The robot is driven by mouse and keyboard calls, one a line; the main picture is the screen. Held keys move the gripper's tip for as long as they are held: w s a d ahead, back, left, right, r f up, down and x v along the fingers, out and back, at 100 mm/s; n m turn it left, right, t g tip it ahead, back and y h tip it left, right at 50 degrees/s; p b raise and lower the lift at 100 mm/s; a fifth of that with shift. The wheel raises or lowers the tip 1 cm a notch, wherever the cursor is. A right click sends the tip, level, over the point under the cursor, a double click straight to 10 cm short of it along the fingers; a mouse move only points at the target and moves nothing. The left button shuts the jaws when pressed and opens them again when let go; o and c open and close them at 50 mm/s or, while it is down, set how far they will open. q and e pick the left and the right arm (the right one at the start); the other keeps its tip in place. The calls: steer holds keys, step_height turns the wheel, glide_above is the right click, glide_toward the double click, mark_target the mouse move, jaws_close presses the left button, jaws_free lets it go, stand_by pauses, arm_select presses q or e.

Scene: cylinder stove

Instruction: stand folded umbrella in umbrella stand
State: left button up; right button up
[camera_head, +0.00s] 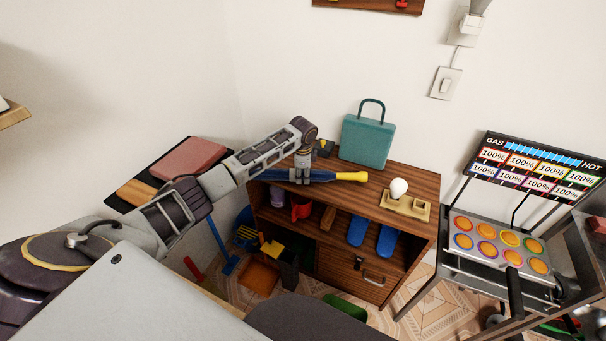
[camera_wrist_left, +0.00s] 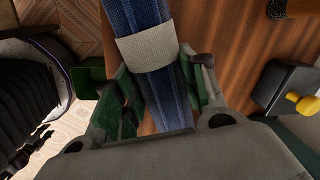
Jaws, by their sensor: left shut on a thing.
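The folded umbrella (camera_head: 330,175) is blue with a yellow handle. It lies level along the front of the wooden cabinet's top, handle to the right. My left gripper (camera_head: 302,177) is shut on it from above, near its middle. In the left wrist view the blue umbrella (camera_wrist_left: 165,85) with a pale band runs between the two green-padded fingers. I cannot tell whether it touches the top. A green object (camera_head: 345,306) on the floor before the cabinet is mostly hidden; I cannot tell if it is the umbrella stand. My right gripper is out of view.
The wooden cabinet (camera_head: 425,178) bears a teal bag (camera_head: 367,140) and a tan base with a white bulb (camera_head: 399,189). Slippers (camera_head: 357,231) and other items fill its shelf. A stove-like rack (camera_head: 500,255) stands to the right. Several loose things clutter the floor at left.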

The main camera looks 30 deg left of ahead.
arm_select(q)
steer(key=o, duration=1.2)
steer(key=r, duration=0.4)
steer(key=s+r, duration=0.1)
steer(key=r, duration=0.3)
steer(key=d+r, duration=0.1)
steer(key=r, duration=0.3)
steer(key=shift+s, duration=0.35)
